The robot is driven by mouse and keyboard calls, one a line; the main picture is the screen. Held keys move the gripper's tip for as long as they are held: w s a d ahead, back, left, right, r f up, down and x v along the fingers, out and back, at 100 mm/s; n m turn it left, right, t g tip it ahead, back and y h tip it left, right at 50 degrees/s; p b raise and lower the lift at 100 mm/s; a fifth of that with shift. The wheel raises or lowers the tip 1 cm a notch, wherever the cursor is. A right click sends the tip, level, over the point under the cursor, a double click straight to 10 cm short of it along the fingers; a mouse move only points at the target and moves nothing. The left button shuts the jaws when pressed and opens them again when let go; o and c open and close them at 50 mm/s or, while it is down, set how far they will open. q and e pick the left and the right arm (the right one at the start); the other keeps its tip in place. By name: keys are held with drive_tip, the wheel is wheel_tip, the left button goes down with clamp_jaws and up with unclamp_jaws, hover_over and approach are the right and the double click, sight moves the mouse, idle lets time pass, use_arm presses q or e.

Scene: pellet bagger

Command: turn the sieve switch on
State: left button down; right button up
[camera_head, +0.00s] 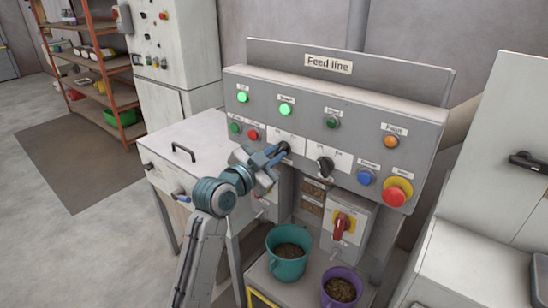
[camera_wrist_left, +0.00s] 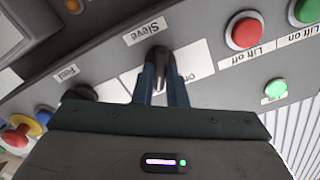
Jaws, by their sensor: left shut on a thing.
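The sieve switch (camera_head: 285,147) is a black rotary knob on the sloped grey "Feed line" panel (camera_head: 300,85). My left gripper (camera_head: 274,155) reaches it from the front left and hides part of it. In the left wrist view the knob (camera_wrist_left: 161,58) stands between the two blue-grey fingers of my left gripper (camera_wrist_left: 163,85), beside the "Sieve" label (camera_wrist_left: 146,31). The fingers are shut on it. Which way the knob points is hard to tell. My right gripper is in neither view.
The feed switch (camera_head: 324,166) is right of the sieve switch. A green button (camera_head: 235,127) and red button (camera_head: 253,134) are to its left. A blue button (camera_head: 366,177) and red emergency stop (camera_head: 396,193) are further right. A teal bucket (camera_head: 286,266) and purple bucket (camera_head: 341,298) stand below.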

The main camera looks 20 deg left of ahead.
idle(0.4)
use_arm(q)
drive_tip(key=c, duration=1.5)
unclamp_jaws()
drive_tip(key=shift+o, duration=0.2)
drive_tip(key=b+v, duration=0.3)
drive_tip(key=v, duration=0.7)
drive_tip(key=shift+s, duration=0.4)
drive_tip(key=shift+a, duration=0.15)
